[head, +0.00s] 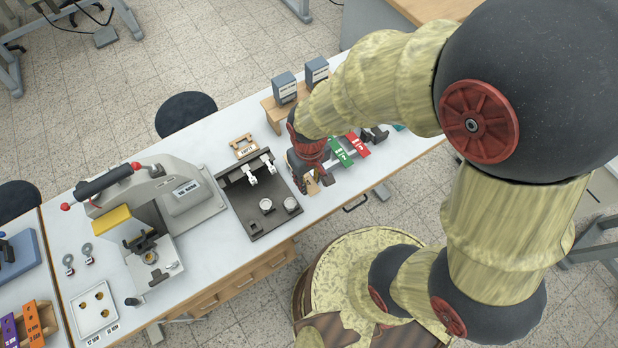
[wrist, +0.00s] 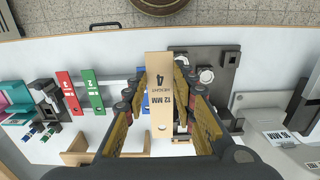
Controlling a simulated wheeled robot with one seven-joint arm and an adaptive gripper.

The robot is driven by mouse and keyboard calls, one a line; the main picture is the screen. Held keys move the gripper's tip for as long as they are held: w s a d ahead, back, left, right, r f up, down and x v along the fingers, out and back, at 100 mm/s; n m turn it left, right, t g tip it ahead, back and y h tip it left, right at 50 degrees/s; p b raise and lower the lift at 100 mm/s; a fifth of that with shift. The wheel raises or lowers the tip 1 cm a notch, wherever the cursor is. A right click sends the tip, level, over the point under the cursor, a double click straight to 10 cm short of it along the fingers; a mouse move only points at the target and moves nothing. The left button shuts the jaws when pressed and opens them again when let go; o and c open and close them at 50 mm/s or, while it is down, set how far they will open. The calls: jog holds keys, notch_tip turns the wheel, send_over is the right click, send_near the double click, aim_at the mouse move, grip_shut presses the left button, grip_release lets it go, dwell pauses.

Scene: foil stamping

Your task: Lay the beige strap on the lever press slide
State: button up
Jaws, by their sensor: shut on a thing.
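My gripper (head: 312,168) is shut on the beige strap (wrist: 159,70), which is printed "4", "DESERT" and "12 MM". In the wrist view the strap lies lengthwise between the fingers (wrist: 157,95), with its holed end toward the palm. In the head view only a small beige piece of the strap (head: 313,184) shows below the gripper. The grey lever press (head: 187,190), with a black handle and red knobs, stands well to the left of my gripper. Its light grey slide (head: 168,262) is at the front and looks bare of any strap.
A dark clamp fixture (head: 267,222) with two white toggle clamps stands between my gripper and the press. Green (head: 340,152) and red (head: 359,146) straps lie right of my gripper. A blue strap (wrist: 145,103) is partly hidden. A tray (head: 83,318) lies left of the press.

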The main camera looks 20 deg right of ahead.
aim_at(309, 183)
jog(key=shift+r+p, duration=1.3)
jog(key=shift+r, duration=0.25)
jog(key=shift+a, duration=0.1)
